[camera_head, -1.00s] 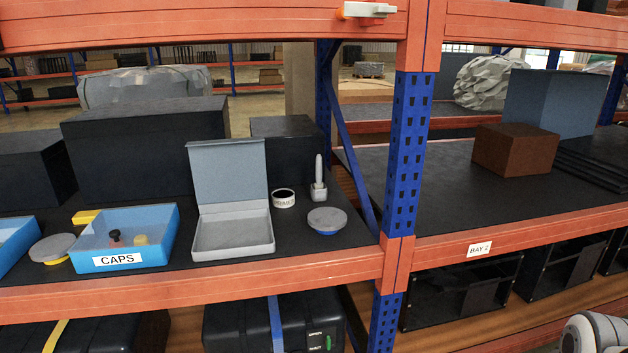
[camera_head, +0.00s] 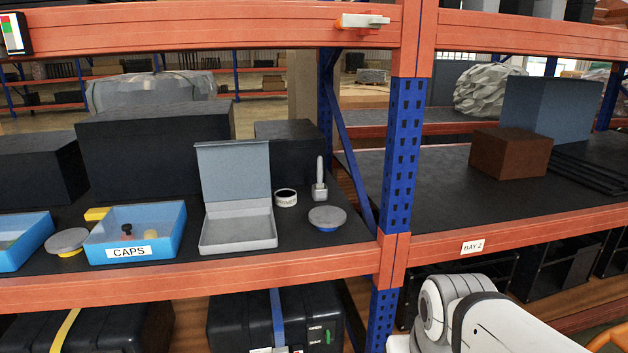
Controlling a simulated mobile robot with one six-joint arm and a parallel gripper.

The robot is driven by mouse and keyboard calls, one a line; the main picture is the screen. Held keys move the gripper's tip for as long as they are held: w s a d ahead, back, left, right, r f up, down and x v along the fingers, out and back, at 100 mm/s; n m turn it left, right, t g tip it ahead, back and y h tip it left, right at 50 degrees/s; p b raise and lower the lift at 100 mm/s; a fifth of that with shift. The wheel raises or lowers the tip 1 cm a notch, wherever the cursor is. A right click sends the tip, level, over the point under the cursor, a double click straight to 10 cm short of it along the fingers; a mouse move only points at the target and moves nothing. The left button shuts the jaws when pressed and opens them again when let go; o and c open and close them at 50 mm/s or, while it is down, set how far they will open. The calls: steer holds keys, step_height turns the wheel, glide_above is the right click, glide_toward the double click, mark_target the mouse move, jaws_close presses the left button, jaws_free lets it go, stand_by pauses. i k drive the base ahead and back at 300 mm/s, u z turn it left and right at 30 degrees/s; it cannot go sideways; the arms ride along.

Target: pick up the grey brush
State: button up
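A small light-grey upright item with a slim handle and a blocky base, which looks like the grey brush (camera_head: 320,190), stands on the left bay's dark shelf near the blue upright. A white roll with dark print (camera_head: 286,198) is just left of it. A round grey disc with a blue base (camera_head: 327,217) sits in front of it. Nothing covers the brush. A white and grey part of my arm shows at the bottom right. My gripper is not in view.
An open grey lidded box (camera_head: 238,241) and a blue CAPS bin (camera_head: 178,217) stand left of the brush. A blue post (camera_head: 402,150) and an orange front beam (camera_head: 190,285) border the shelf. A brown box (camera_head: 510,153) sits in the right bay.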

mark_target(319, 186)
steer(key=z, duration=0.05)
steer(key=i, duration=0.85)
